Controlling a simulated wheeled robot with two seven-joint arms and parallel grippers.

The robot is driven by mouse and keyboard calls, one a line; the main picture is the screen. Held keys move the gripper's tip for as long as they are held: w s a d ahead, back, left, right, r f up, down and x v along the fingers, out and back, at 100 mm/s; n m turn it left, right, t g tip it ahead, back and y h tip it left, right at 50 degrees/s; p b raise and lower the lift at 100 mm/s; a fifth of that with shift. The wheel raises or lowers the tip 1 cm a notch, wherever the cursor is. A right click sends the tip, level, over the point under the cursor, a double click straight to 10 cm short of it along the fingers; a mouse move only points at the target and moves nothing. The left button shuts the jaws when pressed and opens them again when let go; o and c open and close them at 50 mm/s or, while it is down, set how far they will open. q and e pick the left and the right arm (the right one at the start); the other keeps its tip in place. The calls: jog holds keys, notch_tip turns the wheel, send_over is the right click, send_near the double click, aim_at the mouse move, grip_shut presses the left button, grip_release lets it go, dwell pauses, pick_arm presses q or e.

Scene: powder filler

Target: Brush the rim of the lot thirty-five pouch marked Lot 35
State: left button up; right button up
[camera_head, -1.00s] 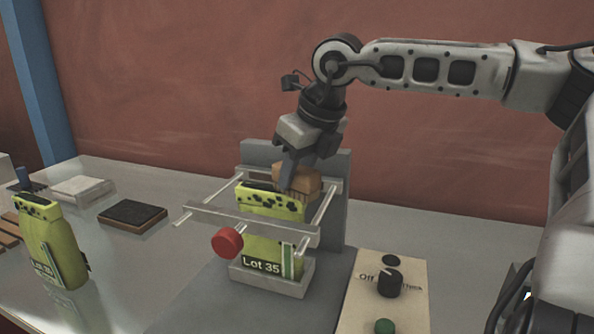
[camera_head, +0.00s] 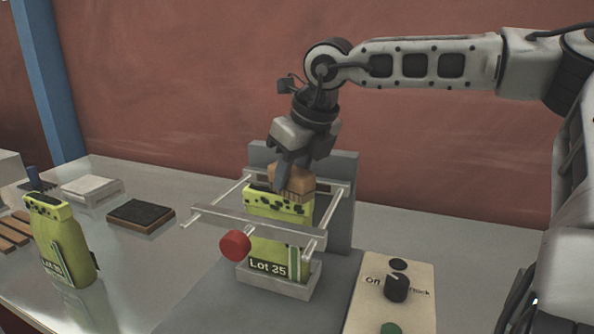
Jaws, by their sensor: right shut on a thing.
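The yellow-green pouch marked Lot 35 (camera_head: 262,247) stands upright in the grey holder of the filler, behind a metal crossbar (camera_head: 255,224). Dark specks dot its top band. My right gripper (camera_head: 285,180) is above the pouch and shut on a brown brush (camera_head: 294,181). The brush's bristles are at the pouch's top rim, toward its right half. Whether they touch it I cannot tell. My left gripper is not in view.
A second yellow-green pouch (camera_head: 60,245) stands at the left. A dark pad (camera_head: 140,214) and a white block (camera_head: 89,190) lie behind it. A control panel (camera_head: 388,300) with a dial is at the right.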

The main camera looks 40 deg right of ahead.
aim_at(269, 165)
jog(key=shift+w+a, duration=0.1)
jog(key=shift+w, duration=0.05)
jog(key=shift+w+a, duration=0.45)
jog(key=shift+w, duration=0.4)
jog(key=shift+w, duration=0.15)
jog(key=shift+w+a, duration=0.5)
jog(key=shift+w, duration=0.4)
jog(key=shift+w+a, duration=0.1)
jog(key=shift+w, duration=0.05)
jog(key=shift+w+a, duration=0.45)
jog(key=shift+w, duration=0.35)
jog(key=shift+s+d+f, duration=0.1)
jog(key=shift+s+d, duration=0.05)
jog(key=shift+s, duration=0.05)
jog(key=shift+s, duration=0.15)
jog(key=shift+s+d+b, duration=0.35)
jog(key=shift+s+d, duration=0.05)
jog(key=shift+s, duration=0.25)
